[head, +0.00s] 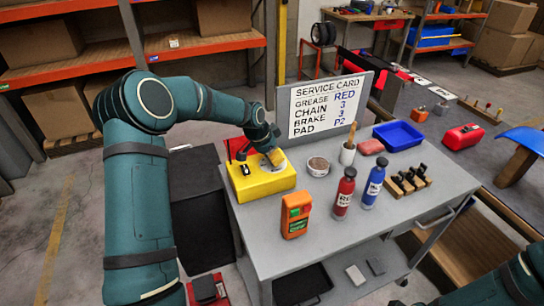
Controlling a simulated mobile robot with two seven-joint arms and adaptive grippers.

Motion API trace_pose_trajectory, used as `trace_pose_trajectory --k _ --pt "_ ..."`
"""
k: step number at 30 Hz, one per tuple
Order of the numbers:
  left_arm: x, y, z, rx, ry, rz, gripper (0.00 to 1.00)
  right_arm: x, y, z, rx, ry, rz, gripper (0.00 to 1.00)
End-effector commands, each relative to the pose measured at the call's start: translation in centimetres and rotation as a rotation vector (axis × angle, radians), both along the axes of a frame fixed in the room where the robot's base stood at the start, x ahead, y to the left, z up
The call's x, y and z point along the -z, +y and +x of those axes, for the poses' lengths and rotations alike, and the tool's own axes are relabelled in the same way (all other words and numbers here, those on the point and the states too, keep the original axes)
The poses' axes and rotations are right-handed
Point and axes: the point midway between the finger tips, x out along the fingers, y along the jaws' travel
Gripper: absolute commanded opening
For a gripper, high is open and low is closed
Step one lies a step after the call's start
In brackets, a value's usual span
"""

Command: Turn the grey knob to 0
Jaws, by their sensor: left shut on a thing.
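A yellow box (262,187) sits at the left end of the grey cart top, with a small black switch (246,170) and a pale round dial (284,166) on its upper face. My left gripper (275,158) reaches down over the dial from behind and is shut on the grey knob there. The fingers hide the knob, so its pointer and setting cannot be read. My right arm shows only at the bottom right corner, and its gripper is out of view.
A service card (327,106) stands behind the box. An orange meter (295,215), a round tin (318,166), red (344,192) and blue (373,184) bottles, a white cup (347,154) and a blue tray (398,135) occupy the cart (268,240). Its front left is clear.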

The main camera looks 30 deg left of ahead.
Motion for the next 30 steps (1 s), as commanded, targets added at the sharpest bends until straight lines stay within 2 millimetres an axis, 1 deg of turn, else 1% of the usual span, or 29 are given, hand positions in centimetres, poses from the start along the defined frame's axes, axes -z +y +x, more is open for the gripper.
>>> trace_pose_trajectory --k 5,11,20,30 --pt "0.2 -0.2 0.0 -0.076 0.000 0.000 0.00 0.8 0.0 -0.2 -0.004 0.005 0.001 0.47" --pt "0.3 -0.3 0.0 -0.229 -0.001 0.001 0.00 2.1 0.1 -0.6 -0.010 0.013 0.003 0.47" --pt "0.3 -0.5 0.0 -0.511 -0.001 0.002 0.00 3.9 0.2 -1.2 -0.020 0.026 0.006 0.47" --pt "0.3 -0.6 0.0 -0.836 0.000 0.002 0.00 5.2 0.2 -0.8 -0.018 0.018 0.004 0.47"
